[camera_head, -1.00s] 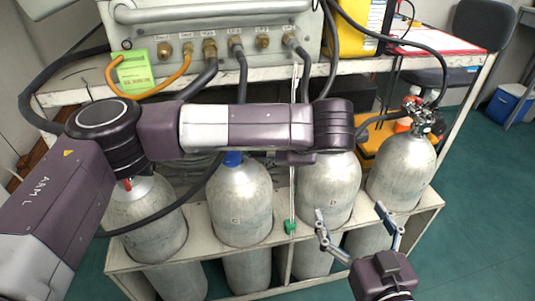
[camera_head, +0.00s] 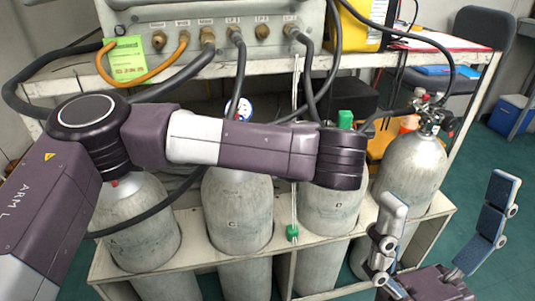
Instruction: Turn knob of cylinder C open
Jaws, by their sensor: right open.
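Cylinder C (camera_head: 237,212) is a grey metal cylinder with a letter C on its front, upright in the white rack. My left arm crosses in front of its neck and hides its knob; a small round gauge (camera_head: 239,108) shows above the arm there. My left gripper is out of sight. My right gripper (camera_head: 447,193) is open and empty at the lower right, its fingers wide apart. It is in front of and to the right of the rightmost cylinder (camera_head: 411,171), well right of cylinder C.
Cylinder A (camera_head: 138,225) stands left of C, and another cylinder (camera_head: 332,210) stands right of it, with a green part (camera_head: 345,119) above my arm. The air panel (camera_head: 160,15) has several hoses (camera_head: 240,75) hanging down. The white rack (camera_head: 160,281) holds the cylinders.

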